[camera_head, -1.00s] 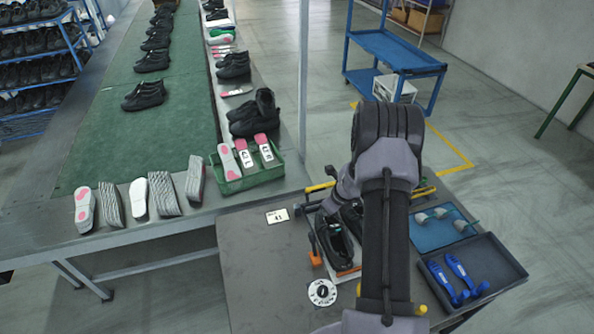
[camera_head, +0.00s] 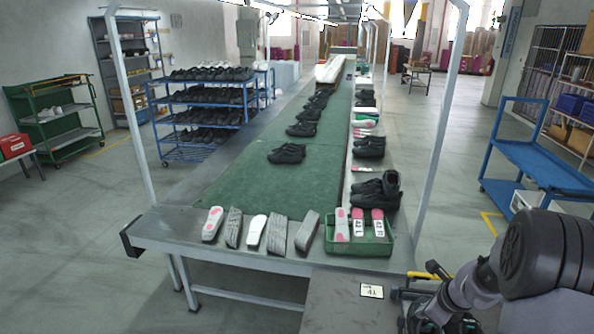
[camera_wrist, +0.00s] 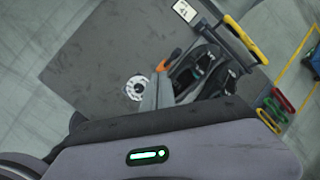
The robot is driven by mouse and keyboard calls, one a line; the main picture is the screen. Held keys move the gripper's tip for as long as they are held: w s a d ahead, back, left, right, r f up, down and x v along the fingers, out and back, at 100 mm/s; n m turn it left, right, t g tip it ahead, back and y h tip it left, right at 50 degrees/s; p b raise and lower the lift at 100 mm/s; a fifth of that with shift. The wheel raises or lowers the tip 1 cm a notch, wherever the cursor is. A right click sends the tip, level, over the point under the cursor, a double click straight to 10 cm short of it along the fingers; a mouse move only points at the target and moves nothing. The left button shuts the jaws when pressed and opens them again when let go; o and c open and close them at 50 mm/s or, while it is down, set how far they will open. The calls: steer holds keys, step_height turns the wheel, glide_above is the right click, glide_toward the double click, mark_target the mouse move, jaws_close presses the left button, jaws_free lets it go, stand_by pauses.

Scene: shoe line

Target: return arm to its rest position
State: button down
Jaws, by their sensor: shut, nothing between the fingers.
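My arm (camera_head: 548,252) shows at the lower right of the head view, its wrist and upper parts bent over the work table. My gripper (camera_wrist: 157,84) shows in the wrist view as two narrow grey fingers close together, shut with nothing between them. The gripper's tips are not visible in the head view. In the wrist view, a pair of black shoes (camera_wrist: 210,57) sits in the fixture on the table, beyond and to the right of the fingers. I cannot tell the exact gap between the fingers and the shoes.
The work table (camera_head: 335,302) holds a number card (camera_head: 372,290) and a round white dial (camera_wrist: 137,88). The fixture has a yellow handle (camera_wrist: 246,40). A blue cart (camera_head: 540,165) stands at right.

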steer(key=s+a+r+n+y+b, duration=0.1)
steer(key=s+a+r+n+b, duration=0.35)
steer(key=a, duration=0.35)
steer(key=s+a+r+n+b, duration=0.3)
steer(key=a+r+n+b, duration=0.15)
steer(key=a+n, duration=0.2)
steer(key=s+a+f+n+b, duration=0.1)
steer(key=s+a+n+b, duration=0.3)
steer(key=s, duration=0.6)
steer(key=s+a+f+n+b, duration=0.1)
steer(key=s+a+n+b, duration=0.3)
steer(key=s+a+n, duration=0.2)
steer(key=s+n, duration=0.2)
steer(key=s, duration=0.2)
steer(key=shift+s+a+t, duration=0.2)
steer(key=shift+s+t, duration=0.1)
steer(key=shift+s, duration=0.05)
